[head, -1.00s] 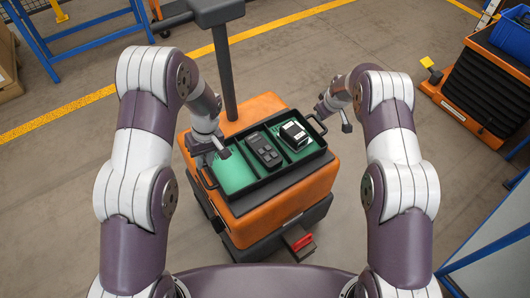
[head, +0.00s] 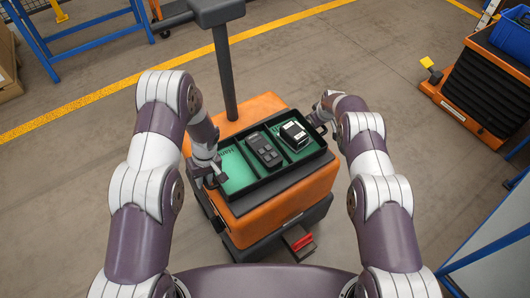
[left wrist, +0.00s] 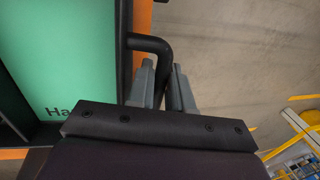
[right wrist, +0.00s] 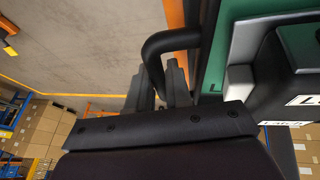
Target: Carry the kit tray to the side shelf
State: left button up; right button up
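The black kit tray (head: 280,178) with a green floor sits on an orange cart (head: 285,203). Its left compartment is empty and shows printed lettering. A dark handset with buttons (head: 263,150) lies in the middle compartment, and a black-and-white block (head: 294,134) is in the right one. My left gripper (head: 213,178) is at the tray's left end; in the left wrist view its fingers (left wrist: 163,85) are closed about the black tube handle (left wrist: 150,42). My right gripper (right wrist: 160,85) is likewise closed about the right handle (right wrist: 170,40); in the head view its fingers are mostly hidden.
The cart has a dark post (head: 224,70) behind the tray. A blue frame (head: 75,35) stands at the back left. An orange-and-black lift unit (head: 475,90) with a blue bin stands at the right. A blue-edged panel (head: 490,240) is at the near right. Floor between is clear.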

pick_arm(q)
grip_shut()
pick_arm(e)
grip_shut()
